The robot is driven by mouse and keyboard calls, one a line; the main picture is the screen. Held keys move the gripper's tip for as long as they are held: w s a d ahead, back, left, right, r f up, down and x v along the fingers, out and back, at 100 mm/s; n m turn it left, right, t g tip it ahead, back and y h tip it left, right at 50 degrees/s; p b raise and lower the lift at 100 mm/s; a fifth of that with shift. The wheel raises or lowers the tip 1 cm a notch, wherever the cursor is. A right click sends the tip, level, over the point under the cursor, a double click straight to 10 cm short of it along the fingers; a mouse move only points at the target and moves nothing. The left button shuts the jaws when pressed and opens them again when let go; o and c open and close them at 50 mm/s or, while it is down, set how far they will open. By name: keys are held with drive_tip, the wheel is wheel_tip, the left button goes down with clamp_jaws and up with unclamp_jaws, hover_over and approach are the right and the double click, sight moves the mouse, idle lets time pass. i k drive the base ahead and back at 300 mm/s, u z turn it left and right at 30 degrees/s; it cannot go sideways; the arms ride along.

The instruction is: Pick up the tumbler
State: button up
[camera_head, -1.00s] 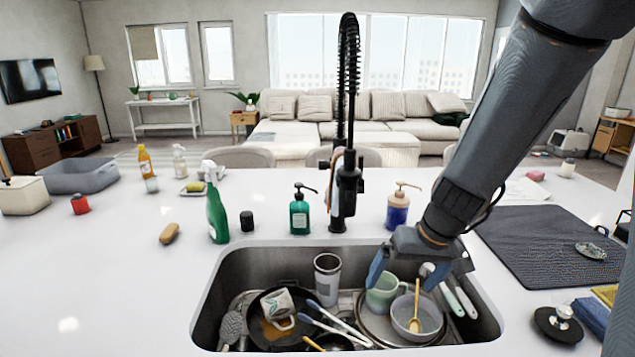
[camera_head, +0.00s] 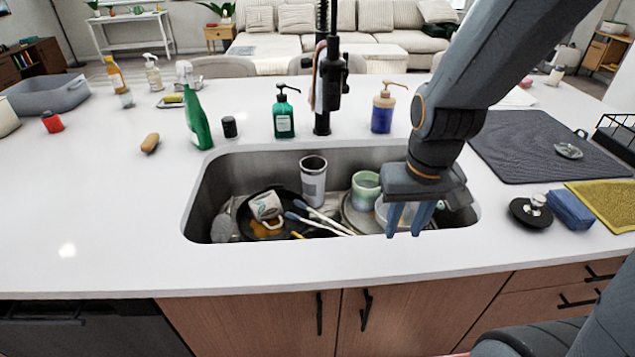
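The tumbler (camera_head: 313,182) is a tall steel cup with a pale band, standing upright in the sink (camera_head: 205,205) near its back wall. Its open top shows above the other dishes, and its base is hidden by them. My gripper (camera_head: 404,222) is over the right front of the sink, pointing down, to the right of the tumbler and nearer to me. Its two blue fingers are apart with a narrow gap, and nothing shows between them. It partly hides a pale bowl (camera_head: 382,212).
In the sink are a pan with a mug (camera_head: 266,206), long utensils (camera_head: 318,217) and a green cup (camera_head: 366,188). Behind it stand the black faucet (camera_head: 324,95), a green soap bottle (camera_head: 284,115) and a blue one (camera_head: 382,112). A dark mat (camera_head: 530,150) lies right.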

sight(312, 169)
drive_tip(key=k, duration=1.2)
drive_tip(key=u, duration=0.65)
drive_tip(key=i, duration=1.35)
drive_tip(key=z, duration=0.6)
